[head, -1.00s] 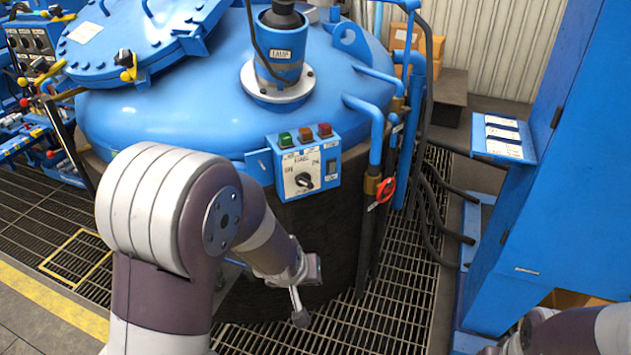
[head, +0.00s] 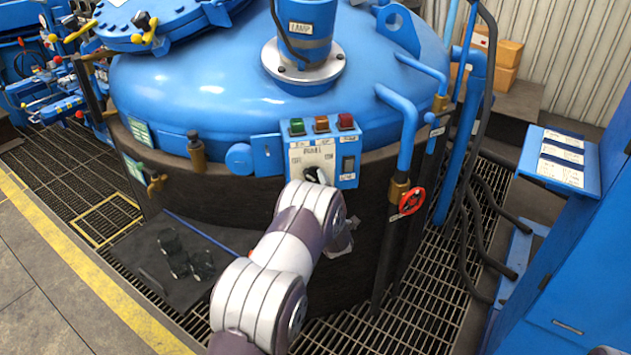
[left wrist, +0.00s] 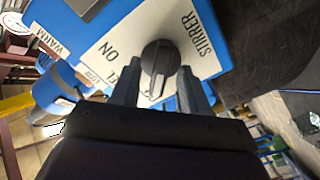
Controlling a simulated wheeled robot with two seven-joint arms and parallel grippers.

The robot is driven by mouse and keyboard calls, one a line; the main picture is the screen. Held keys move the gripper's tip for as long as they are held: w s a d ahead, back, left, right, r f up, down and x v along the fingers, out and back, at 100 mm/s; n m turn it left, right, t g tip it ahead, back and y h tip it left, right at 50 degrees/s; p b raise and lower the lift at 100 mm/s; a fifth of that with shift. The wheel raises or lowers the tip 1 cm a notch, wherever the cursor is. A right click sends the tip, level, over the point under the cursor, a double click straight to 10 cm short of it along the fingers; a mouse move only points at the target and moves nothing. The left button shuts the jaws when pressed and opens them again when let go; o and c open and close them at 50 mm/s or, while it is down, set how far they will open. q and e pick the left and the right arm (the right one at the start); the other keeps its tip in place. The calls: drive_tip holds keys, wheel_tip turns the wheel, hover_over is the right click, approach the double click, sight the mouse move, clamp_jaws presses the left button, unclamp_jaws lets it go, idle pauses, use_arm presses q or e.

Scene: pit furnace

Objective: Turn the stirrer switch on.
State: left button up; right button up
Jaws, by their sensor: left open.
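The stirrer switch is a black rotary knob (left wrist: 159,62) on a white plate lettered STIRRER and ON in the left wrist view. Its ridge runs roughly up and down there, with a pale line at the lower end. In the head view the knob (head: 315,174) shows only partly, above my left arm, on the blue control box (head: 347,180). My left gripper (left wrist: 157,82) is open, with one finger on each side of the knob in the picture. I cannot tell whether the fingers touch it. In the head view my arm hides those fingers. My right gripper is out of view.
Blue pipes and a red valve wheel (head: 412,201) stand just right of the box. The blue furnace lid (head: 215,95) rises behind. Grating floor (head: 440,290) lies at lower right.

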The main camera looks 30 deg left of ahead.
use_arm(q)
drive_tip(key=shift+w+a, duration=0.35)
drive_tip(key=shift+a, duration=0.15)
drive_tip(key=shift+r, duration=0.1)
clamp_jaws()
drive_tip(key=shift+m, duration=0.4)
drive_tip(key=m+b, duration=0.1)
drive_tip(key=m, duration=0.1)
drive_tip(key=shift+d+m, duration=0.1)
drive_tip(key=shift+m, duration=0.3)
drive_tip(key=m, duration=0.4)
drive_tip(key=shift+r+m, duration=0.15)
drive_tip(key=shift+m, duration=0.15)
drive_tip(key=m, duration=0.4)
drive_tip(key=shift+w+d, duration=0.1)
drive_tip(key=shift+w, duration=0.05)
drive_tip(key=m, duration=0.5)
drive_tip(key=shift+m+p, duration=0.3)
drive_tip(key=shift+m, duration=0.1)
drive_tip(key=shift+w+r, duration=0.1)
